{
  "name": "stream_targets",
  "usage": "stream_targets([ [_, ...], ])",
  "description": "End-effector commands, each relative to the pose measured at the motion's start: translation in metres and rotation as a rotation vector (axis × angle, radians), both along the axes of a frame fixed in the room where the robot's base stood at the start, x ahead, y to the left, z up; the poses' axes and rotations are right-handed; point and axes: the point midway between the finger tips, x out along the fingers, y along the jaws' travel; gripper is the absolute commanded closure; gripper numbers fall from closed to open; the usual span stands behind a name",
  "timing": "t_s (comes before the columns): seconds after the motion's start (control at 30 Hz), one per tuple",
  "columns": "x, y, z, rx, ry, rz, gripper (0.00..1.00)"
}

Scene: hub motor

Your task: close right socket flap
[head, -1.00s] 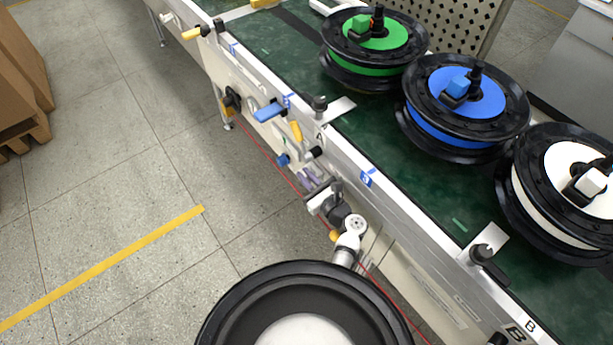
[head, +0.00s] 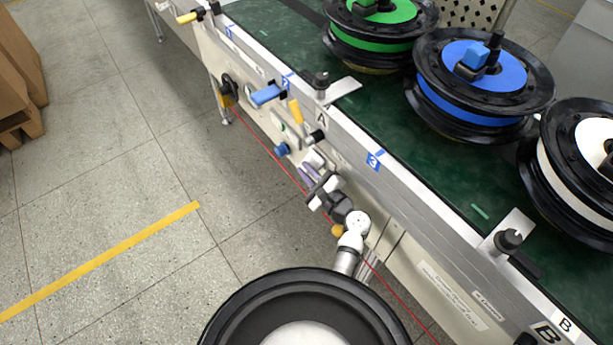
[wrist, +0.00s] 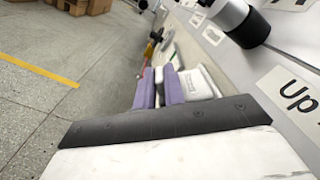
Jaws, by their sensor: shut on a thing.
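Lavender socket parts (wrist: 171,86) with a pale, whitish part (wrist: 200,82) beside them stand out from the machine's side panel in the wrist view. They also show as a small lavender patch (head: 311,172) in the head view. My gripper (head: 322,187) is at the panel, right beside these sockets, and hides part of them. In the wrist view its broad white body with a dark edge strip fills the bottom. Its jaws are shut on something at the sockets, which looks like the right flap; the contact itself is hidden.
The conveyor rail (head: 400,185) runs above the panel, with a black knob (wrist: 240,20) close by in the wrist view. Green, blue (head: 480,80) and white reels stand on the belt. The floor to the left is free.

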Motion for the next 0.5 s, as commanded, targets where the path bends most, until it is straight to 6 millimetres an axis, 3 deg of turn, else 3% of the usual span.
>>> stream_targets([
  [0.1, 0.001, -0.002, -0.013, -0.083, -0.061, 0.001, 1.00],
  [0.5, 0.006, -0.009, -0.022, -0.287, -0.207, 0.000, 1.00],
])
